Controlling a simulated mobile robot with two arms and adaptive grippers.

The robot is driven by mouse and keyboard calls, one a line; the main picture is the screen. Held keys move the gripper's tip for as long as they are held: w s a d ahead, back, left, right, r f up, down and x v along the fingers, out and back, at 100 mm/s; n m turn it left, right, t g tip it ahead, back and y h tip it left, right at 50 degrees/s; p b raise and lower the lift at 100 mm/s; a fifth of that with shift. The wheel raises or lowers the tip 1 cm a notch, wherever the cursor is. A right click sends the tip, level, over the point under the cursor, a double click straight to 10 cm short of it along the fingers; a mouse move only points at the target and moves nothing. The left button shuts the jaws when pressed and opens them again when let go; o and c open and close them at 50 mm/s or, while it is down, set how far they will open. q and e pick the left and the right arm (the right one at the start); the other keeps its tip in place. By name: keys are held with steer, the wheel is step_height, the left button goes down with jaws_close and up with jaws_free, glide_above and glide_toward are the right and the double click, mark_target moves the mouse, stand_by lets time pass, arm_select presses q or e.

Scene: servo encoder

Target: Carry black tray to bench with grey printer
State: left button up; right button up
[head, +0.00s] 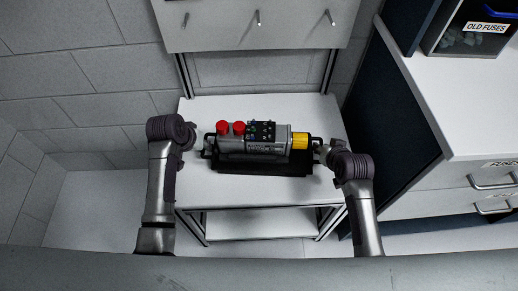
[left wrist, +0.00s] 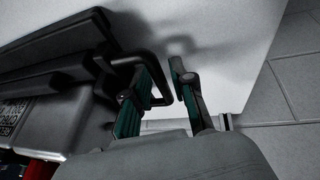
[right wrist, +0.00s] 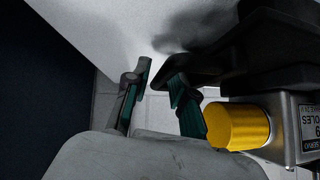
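The black tray (head: 265,169) lies on a white bench and carries a grey servo encoder (head: 282,134) with two red caps and a yellow end. My left gripper (head: 203,142) is at the tray's left handle. In the left wrist view, its teal-padded fingers (left wrist: 167,92) are apart, one inside the handle loop (left wrist: 162,72) and one outside it. My right gripper (head: 320,148) is at the tray's right handle. In the right wrist view, its fingers (right wrist: 158,88) are apart with the dark handle (right wrist: 180,68) reaching in near them; its exact contact is hidden. The grey printer is not in view.
The white bench (head: 240,102) has a lower shelf (head: 260,223). At the right, a white counter (head: 455,95) holds a bin labelled OLD FUSES (head: 483,33). Floor shows at the left.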

arm_select(q)
steer(key=shift+w+d+f, duration=0.1)
steer(key=shift+w+f, duration=0.05)
steer(key=shift+f, duration=0.2)
arm_select(e)
steer(key=shift+w+f, duration=0.25)
arm_select(q)
jaws_close()
arm_select(e)
jaws_close()
arm_select(q)
steer(key=shift+w+r, duration=0.15)
steer(key=shift+r, duration=0.1)
arm_select(e)
steer(key=shift+w+r, duration=0.1)
steer(key=shift+r, duration=0.15)
